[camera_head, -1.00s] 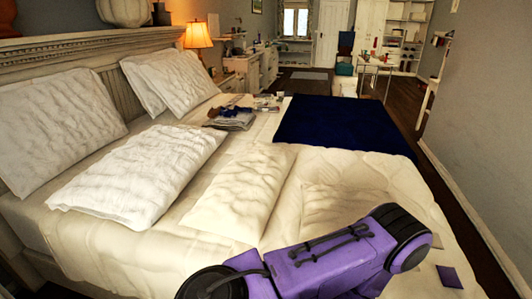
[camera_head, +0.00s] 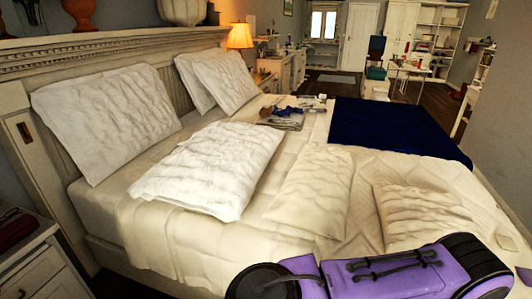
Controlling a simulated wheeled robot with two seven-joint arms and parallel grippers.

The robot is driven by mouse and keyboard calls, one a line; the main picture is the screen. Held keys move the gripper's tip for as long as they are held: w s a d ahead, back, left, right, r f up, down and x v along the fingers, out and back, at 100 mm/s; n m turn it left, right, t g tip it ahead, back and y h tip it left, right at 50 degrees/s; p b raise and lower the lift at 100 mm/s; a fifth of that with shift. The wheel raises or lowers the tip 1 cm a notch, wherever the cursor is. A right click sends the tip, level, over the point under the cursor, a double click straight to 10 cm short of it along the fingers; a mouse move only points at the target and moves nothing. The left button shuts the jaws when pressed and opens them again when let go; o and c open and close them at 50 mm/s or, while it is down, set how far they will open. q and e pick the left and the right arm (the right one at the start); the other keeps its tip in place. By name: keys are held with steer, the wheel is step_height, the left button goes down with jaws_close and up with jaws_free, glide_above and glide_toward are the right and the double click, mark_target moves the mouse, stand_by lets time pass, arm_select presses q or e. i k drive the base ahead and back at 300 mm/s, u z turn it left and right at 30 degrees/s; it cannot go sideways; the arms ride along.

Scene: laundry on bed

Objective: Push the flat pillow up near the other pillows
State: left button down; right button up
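A white pillow (camera_head: 212,168) lies flat on the bed, apart from the pillows at the headboard. One white pillow (camera_head: 107,118) leans upright against the headboard at the left. Two more white pillows (camera_head: 231,84) lean together farther back along the headboard. A cream pillow or cushion (camera_head: 313,190) lies flat to the right of the flat white pillow, and another cream one (camera_head: 425,212) lies farther right. A purple arm link of mine crosses the bottom right. Neither gripper shows in the view.
The bed (camera_head: 165,240) fills the middle. Folded clothes (camera_head: 283,118) lie beyond the flat pillow. A dark blue blanket (camera_head: 398,128) covers the far right of the bed. A nightstand (camera_head: 35,262) stands at the bottom left. The headboard (camera_head: 120,45) closes the far left side.

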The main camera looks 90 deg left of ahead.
mark_target(217, 172)
steer(key=k, duration=0.25)
steer(key=u, duration=1.15)
